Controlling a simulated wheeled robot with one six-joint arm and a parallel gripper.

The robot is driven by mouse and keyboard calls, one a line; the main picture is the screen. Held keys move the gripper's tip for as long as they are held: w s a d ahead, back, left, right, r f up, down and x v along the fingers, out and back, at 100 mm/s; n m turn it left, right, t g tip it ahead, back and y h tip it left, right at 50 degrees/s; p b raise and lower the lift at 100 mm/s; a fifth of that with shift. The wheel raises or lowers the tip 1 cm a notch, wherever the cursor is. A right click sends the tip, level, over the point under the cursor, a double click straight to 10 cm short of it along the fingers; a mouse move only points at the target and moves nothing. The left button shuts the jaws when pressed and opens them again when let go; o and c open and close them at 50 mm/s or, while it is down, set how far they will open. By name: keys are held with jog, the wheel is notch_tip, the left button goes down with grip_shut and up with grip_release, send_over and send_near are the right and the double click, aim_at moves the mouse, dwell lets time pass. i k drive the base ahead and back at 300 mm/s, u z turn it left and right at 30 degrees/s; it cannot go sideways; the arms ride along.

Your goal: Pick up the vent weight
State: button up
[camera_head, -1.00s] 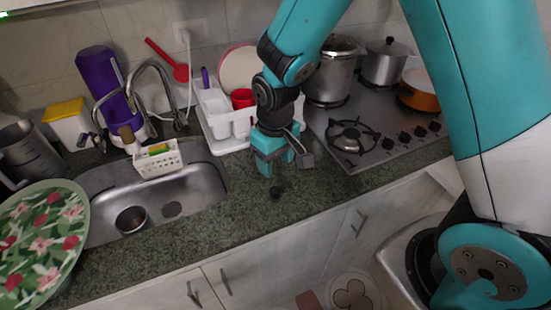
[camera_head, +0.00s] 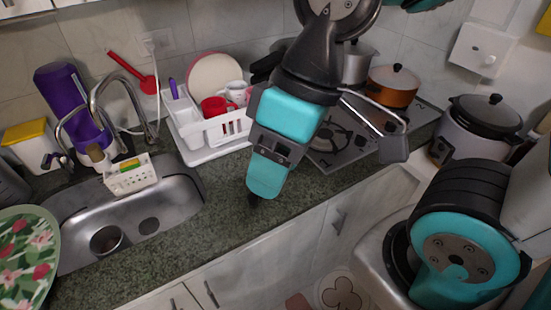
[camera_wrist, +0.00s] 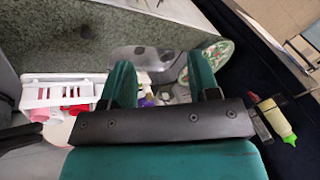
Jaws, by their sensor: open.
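The vent weight (camera_head: 254,201) is a small dark piece on the green-speckled counter, in front of the white dish rack. In the head view it shows just below my gripper (camera_head: 266,178) and is partly hidden by its tip. In the wrist view a small dark spot on the counter (camera_wrist: 87,31) looks like the same piece, beyond and left of my teal fingers (camera_wrist: 163,80). The fingers stand apart with nothing held between them. My gripper appears above the counter and apart from the weight.
The sink (camera_head: 190,204) lies left, with a white sponge basket (camera_head: 130,180) at its back. The dish rack (camera_head: 200,150) with a red mug (camera_head: 217,106) stands behind. The stove (camera_head: 345,150) and an orange pot (camera_head: 393,88) are right. The front counter is clear.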

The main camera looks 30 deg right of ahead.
aim_at(253, 199)
jog(key=z, duration=1.6)
jog(key=k, duration=0.9)
jog(key=u, duration=1.6)
jog(key=i, duration=0.5)
jog(key=z, duration=0.05)
